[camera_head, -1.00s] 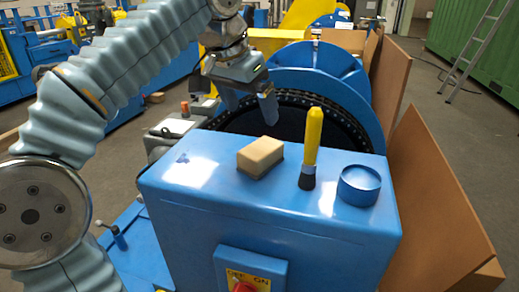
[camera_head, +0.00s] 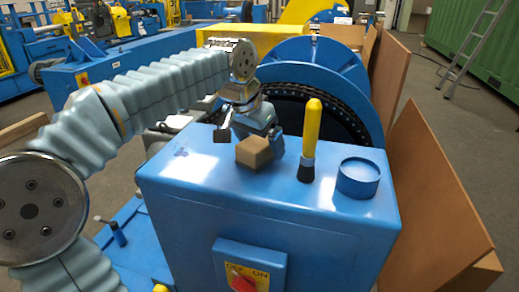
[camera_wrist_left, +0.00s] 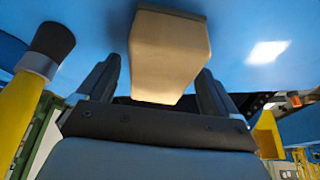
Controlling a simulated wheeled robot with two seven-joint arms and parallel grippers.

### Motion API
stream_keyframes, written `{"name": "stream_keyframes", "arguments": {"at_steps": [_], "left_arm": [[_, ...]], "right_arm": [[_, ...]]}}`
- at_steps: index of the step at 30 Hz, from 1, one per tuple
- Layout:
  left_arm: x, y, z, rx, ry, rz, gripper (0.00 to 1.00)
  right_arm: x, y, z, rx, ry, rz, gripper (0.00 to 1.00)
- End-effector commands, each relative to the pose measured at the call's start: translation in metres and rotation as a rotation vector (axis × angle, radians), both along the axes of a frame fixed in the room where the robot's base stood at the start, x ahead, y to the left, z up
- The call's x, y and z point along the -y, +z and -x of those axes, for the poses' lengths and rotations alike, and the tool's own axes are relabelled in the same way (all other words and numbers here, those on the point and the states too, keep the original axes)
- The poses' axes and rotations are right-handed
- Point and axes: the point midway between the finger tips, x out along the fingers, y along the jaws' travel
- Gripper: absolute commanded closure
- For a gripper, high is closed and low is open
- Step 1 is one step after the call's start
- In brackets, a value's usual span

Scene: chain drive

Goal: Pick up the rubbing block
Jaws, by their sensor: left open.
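The tan rubbing block (camera_head: 254,152) lies on the flat top of the blue cabinet. My left gripper (camera_head: 249,137) is low at the block's far side, with one finger to the left of it and one to the right. In the left wrist view the block (camera_wrist_left: 169,55) sits ahead of and between the two open fingers of the gripper (camera_wrist_left: 160,85), with a gap on each side. My right gripper is not in view.
A yellow-handled brush (camera_head: 312,135) stands just right of the block, close to the gripper's right finger. A round blue tin (camera_head: 358,180) stands further right on the cabinet (camera_head: 265,210). A large blue wheel guard (camera_head: 318,62) with a chain rises behind.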

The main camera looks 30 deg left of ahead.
Motion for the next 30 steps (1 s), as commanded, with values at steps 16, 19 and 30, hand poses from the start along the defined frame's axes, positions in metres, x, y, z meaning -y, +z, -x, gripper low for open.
{"name": "stream_keyframes", "arguments": {"at_steps": [16,19,30], "left_arm": [[0.0003,-0.0043,0.0001,0.001,-0.001,0.000,0.06],[0.0002,-0.0045,0.0001,0.001,0.000,0.000,0.06],[0.0002,-0.0044,0.0002,0.000,0.000,0.000,0.35]], "right_arm": [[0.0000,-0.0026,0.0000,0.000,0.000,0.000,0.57],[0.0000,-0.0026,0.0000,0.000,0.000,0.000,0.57],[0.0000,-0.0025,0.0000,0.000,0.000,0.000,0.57]]}}
